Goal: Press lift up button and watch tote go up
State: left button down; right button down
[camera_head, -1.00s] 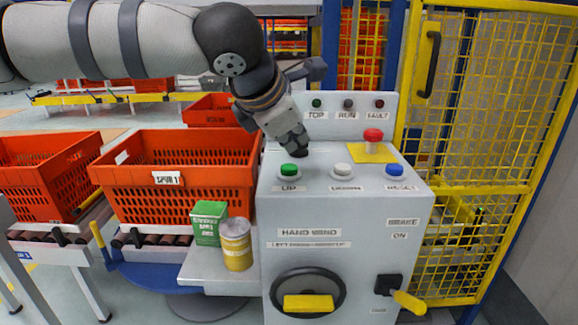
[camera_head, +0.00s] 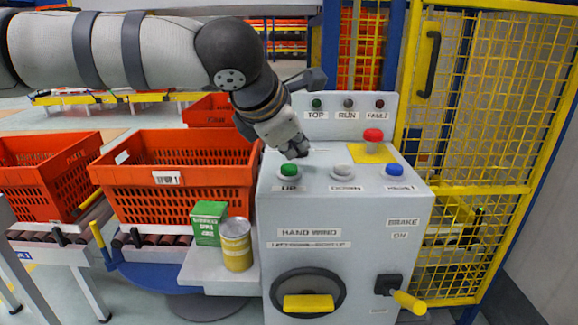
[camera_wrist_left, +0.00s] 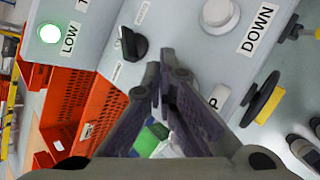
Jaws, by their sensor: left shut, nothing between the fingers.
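The green UP button (camera_head: 289,170) sits at the left of the grey console's sloped top, with its UP label (camera_head: 289,189) in front. My left gripper (camera_head: 298,152) is shut and empty, its tips just behind and above the button in the head view. I see no clear contact. In the left wrist view the shut fingers (camera_wrist_left: 165,78) cover the place beside the partly hidden UP label (camera_wrist_left: 219,97), so the button is not seen there. An orange tote (camera_head: 180,204) stands on the rollers left of the console. My right gripper is not in view.
The white DOWN button (camera_head: 342,172), blue button (camera_head: 394,171) and red mushroom button (camera_head: 373,135) share the console top. A black knob (camera_wrist_left: 133,44) and lit LOW lamp (camera_wrist_left: 49,33) show near the fingers. A green box (camera_head: 208,222) and yellow can (camera_head: 237,245) stand left.

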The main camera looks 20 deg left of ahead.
pick_arm(q)
jog(key=shift+f, duration=0.15)
dwell(0.5)
jog(key=shift+f, duration=0.3)
